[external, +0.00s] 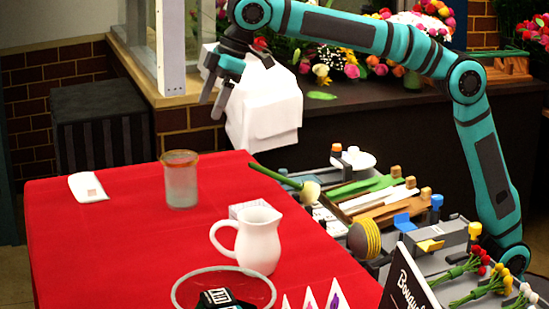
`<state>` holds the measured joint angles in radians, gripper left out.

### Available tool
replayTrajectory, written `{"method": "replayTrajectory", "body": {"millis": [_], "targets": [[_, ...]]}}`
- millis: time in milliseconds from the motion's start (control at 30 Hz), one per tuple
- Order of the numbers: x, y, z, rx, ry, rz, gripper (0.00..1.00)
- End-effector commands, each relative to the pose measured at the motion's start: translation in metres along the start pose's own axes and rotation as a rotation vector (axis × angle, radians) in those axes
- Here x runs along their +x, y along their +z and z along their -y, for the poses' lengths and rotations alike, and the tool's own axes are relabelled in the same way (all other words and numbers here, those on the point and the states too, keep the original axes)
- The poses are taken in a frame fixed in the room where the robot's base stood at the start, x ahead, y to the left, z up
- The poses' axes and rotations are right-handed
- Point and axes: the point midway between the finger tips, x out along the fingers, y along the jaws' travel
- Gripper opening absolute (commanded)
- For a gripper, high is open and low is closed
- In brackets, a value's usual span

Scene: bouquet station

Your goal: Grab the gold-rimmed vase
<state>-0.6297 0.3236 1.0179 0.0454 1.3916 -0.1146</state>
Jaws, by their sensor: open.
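The gold-rimmed vase (181,184) is a clear glass cylinder with a gold-brown band at its top. It stands upright on the red-covered table (110,235), toward the back. My gripper (210,95) hangs above the table's back edge, up and to the right of the vase in the picture. Its dark fingers are open and apart from the vase. I see nothing between the fingers.
A white pitcher (259,241) stands in front of the vase, and a glass-rimmed round dish (224,270) lies nearer. A white card (88,187) lies left of the vase. A flower with a green stem (275,177) lies to the right. Tools and bouquets crowd the right side.

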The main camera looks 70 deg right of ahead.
Motion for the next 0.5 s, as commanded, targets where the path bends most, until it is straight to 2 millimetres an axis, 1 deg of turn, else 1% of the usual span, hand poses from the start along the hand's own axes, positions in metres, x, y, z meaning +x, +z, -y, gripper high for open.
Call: {"method": "replayTrajectory", "body": {"millis": [100, 267, 500], "targets": [[0.007, -0.005, 0.008, -0.011, -0.006, 0.015, 0.92], [0.022, -0.005, 0.009, -0.013, -0.008, 0.022, 0.92], [0.064, -0.004, 0.009, -0.013, -0.007, 0.022, 0.92]]}}
